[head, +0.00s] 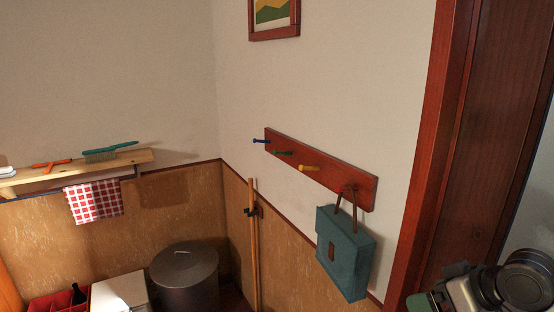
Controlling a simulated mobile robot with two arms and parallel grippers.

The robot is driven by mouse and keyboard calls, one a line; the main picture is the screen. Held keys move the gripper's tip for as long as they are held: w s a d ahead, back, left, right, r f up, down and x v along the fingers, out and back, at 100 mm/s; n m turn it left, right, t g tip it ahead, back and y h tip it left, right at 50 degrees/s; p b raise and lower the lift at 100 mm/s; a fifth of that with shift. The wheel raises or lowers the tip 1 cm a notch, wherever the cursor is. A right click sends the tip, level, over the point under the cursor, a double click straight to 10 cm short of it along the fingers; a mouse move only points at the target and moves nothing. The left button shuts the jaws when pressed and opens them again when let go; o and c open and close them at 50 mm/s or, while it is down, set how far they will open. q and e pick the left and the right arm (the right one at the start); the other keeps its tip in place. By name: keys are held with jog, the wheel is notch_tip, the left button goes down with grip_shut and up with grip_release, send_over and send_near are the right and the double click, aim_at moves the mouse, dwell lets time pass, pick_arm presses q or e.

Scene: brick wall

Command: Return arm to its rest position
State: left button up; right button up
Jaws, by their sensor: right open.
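My right arm and gripper (440,288) show at the bottom right corner, in front of the dark red door frame. The gripper is cut off by the lower edge; it is open and I see nothing held in it. It is apart from the teal bag (344,254), which hangs by its brown strap from the right end of the wooden peg rail (330,178). My left gripper is out of view.
The red-brown door frame (436,120) stands beside my right arm. A wooden shelf (80,172) at left holds a teal brush (108,151); a checked cloth (94,201) hangs below. A grey bin (184,282), white box (120,292) and broom handle (254,240) stand in the corner.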

jog(key=s+a+f+h, duration=0.1)
jog(key=s+a+f, duration=0.25)
jog(key=f, duration=0.25)
jog(key=s+a+f+g, duration=0.1)
jog(key=s+a+f, duration=0.1)
jog(key=s+f, duration=0.25)
jog(key=s+a+f+h, duration=0.1)
jog(key=s+a+f, duration=0.15)
jog(key=f, duration=0.35)
jog(key=s+f+m+g+h, duration=0.25)
jog(key=s+f, duration=0.25)
jog(key=s, duration=0.8)
notch_tip(320, 180, down, 33)
jog(key=b, duration=0.8)
pick_arm(q)
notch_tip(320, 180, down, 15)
jog(key=b, duration=0.7)
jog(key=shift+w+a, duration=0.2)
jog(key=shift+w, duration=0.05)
pick_arm(e)
jog(key=s+d+f+g, duration=0.1)
jog(key=s+f, duration=0.7)
jog(key=f, duration=0.4)
jog(key=s+d+f+g+h, duration=0.1)
jog(key=s+f, duration=0.8)
jog(key=f, duration=0.3)
jog(key=shift+d, duration=0.4)
